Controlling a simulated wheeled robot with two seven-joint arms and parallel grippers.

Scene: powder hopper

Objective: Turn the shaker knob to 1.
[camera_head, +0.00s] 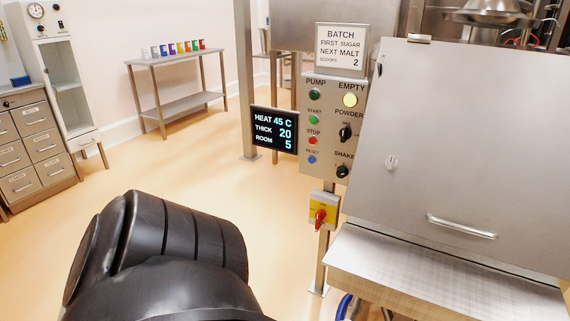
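The shaker knob (342,171) is a small black rotary knob at the bottom right of the grey control panel (328,112). Its label above reads "SHAKE" and is cut off on the right by the steel hopper front. The knob is too small to read its setting, and its scale marks cannot be made out. A similar black powder knob (345,134) sits above it. Neither gripper is in view. A black part of my own arm fills the lower left, apart from the panel in the picture.
Left of the knobs are green, red and blue buttons (312,159). A red-yellow switch (321,215) hangs below. A display (274,131) reads heat 45 C, thick 20, room 5. The steel hopper front (440,150) with its handle and ledge blocks the right. Floor left is open.

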